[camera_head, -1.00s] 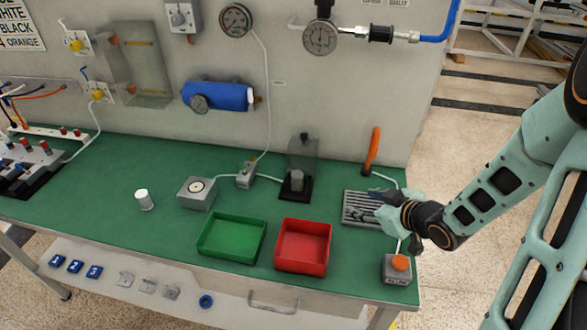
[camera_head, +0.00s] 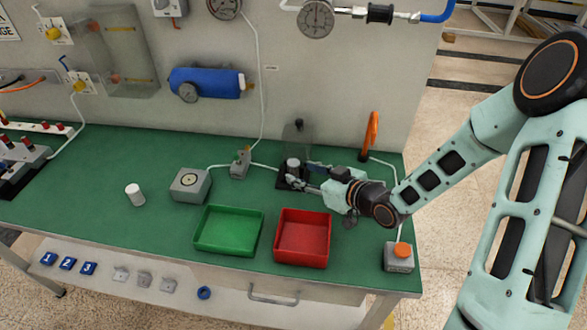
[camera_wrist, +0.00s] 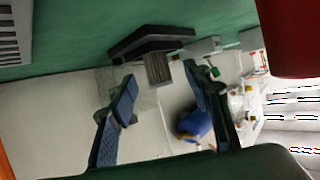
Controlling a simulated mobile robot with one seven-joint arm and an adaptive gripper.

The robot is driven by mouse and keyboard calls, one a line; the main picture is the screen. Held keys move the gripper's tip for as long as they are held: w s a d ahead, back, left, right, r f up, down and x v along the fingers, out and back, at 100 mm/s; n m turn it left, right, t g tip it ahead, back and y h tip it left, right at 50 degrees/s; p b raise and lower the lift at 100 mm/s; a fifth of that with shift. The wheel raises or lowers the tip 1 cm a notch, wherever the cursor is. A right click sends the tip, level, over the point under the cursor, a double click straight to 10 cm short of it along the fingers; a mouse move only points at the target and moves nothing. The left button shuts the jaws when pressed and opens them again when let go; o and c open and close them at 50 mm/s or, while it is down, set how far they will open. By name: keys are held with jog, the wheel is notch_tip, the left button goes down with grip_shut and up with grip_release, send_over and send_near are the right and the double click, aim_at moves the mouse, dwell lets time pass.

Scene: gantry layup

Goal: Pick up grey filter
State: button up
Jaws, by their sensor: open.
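The grey filter (camera_head: 293,164) is a small grey cylinder standing upright in a black holder (camera_head: 283,184) at the back of the green bench, with a clear guard behind it. In the wrist view the grey filter (camera_wrist: 157,68) shows ribbed sides and sits in its black base, between and beyond my fingertips. My gripper (camera_head: 301,177) is open and empty, just right of the filter in the head view. In the wrist view my gripper (camera_wrist: 161,85) has its two fingers spread either side of the filter. I cannot tell whether either finger touches it.
A green tray (camera_head: 228,253) and a red tray (camera_head: 302,262) lie at the front. A white cylinder (camera_head: 135,195) and a grey box (camera_head: 190,186) stand left. An orange-button box (camera_head: 399,258) is at the front right. The wall and blue tank (camera_head: 207,84) rise behind.

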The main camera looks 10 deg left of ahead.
aim_at(298, 169)
jog(key=x, duration=0.3)
jog(key=shift+w+a, duration=0.2)
jog(key=shift+w, duration=0.15)
jog(key=c, duration=1.1)
